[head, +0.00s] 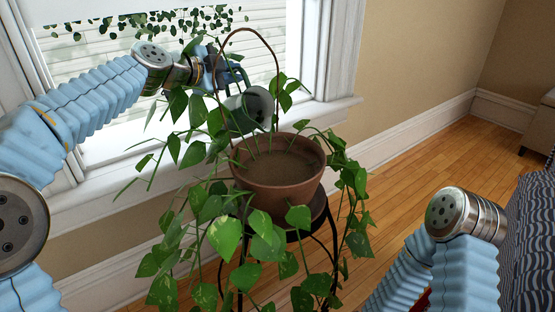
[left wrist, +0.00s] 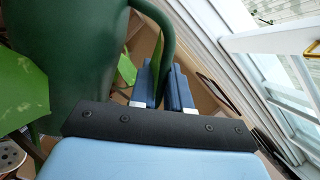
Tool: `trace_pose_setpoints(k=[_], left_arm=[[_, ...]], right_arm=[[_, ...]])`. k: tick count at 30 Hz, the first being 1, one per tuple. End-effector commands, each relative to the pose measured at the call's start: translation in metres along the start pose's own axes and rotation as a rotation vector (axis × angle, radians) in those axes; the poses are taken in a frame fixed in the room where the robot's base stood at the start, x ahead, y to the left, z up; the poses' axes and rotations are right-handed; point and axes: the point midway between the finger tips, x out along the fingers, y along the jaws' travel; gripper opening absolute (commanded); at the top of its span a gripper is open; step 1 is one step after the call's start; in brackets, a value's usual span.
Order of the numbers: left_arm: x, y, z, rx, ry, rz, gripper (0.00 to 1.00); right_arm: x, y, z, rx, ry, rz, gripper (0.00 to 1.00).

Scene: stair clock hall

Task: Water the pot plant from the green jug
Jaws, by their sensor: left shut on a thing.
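The pot plant has a brown clay pot (head: 277,194) with dark soil and long trailing green leaves. The green jug (head: 240,120) is tilted at the pot's back left, partly hidden by leaves, with a pale round end facing right. No stream of water can be made out. My left gripper (head: 232,76) is above the jug, shut on its handle. In the left wrist view, the jug's green body (left wrist: 75,45) fills the upper left, and its curved handle passes at the gripper's fingers (left wrist: 165,88). My right gripper is not in view.
The pot stands on a dark metal stand (head: 318,212). A window with a white sill (head: 322,110) is close behind the jug. A thin brown hoop rises over the pot. A patterned dark blue seat (head: 530,235) is at the right. The wooden floor (head: 430,150) between is clear.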

Motion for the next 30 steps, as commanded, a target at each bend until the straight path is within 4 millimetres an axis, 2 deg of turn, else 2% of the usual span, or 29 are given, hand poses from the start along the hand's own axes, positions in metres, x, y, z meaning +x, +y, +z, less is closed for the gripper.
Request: trace_pose_setpoints(k=[30], left_arm=[[-0.006, 0.003, -0.015, 0.128, -0.008, -0.055, 0.00]], right_arm=[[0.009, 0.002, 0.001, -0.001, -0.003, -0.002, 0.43]])
